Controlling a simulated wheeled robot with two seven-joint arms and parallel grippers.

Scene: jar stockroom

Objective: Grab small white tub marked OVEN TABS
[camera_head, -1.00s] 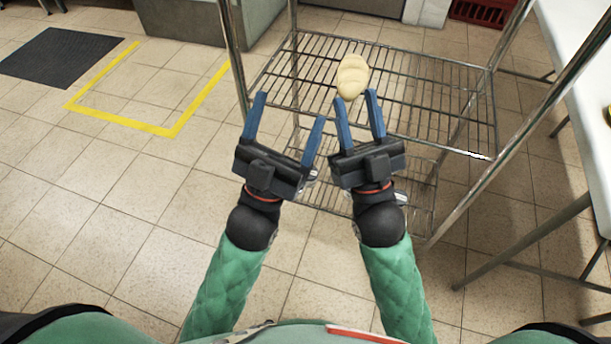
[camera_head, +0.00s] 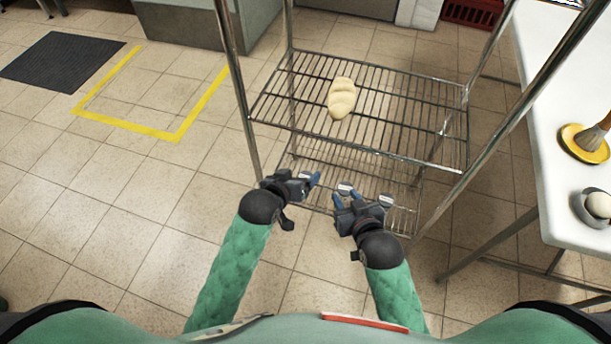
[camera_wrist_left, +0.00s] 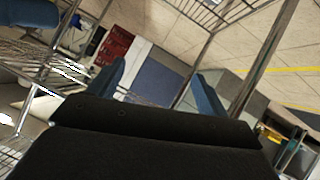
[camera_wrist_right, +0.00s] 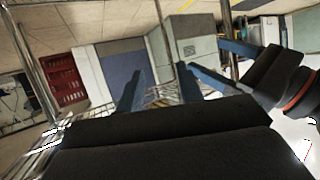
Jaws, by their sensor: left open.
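Small white-topped tubs stand on the lower wire shelf: a left one (camera_head: 304,176), a middle one (camera_head: 345,187) and a right one (camera_head: 386,200). Their labels are too small to read, so I cannot tell which is marked OVEN TABS. My left gripper (camera_head: 312,182) is beside the left tub, at the front of the lower shelf. In the left wrist view its fingers (camera_wrist_left: 158,90) are apart with nothing between them. My right gripper (camera_head: 347,200) is just in front of the middle tub. Its fingers (camera_wrist_right: 160,90) are apart and empty in the right wrist view.
A pale bread loaf (camera_head: 342,98) lies on the upper wire shelf (camera_head: 410,130), above my grippers. Metal posts (camera_head: 234,80) frame the rack. A white table (camera_head: 555,130) at the right holds a brush (camera_head: 593,136).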

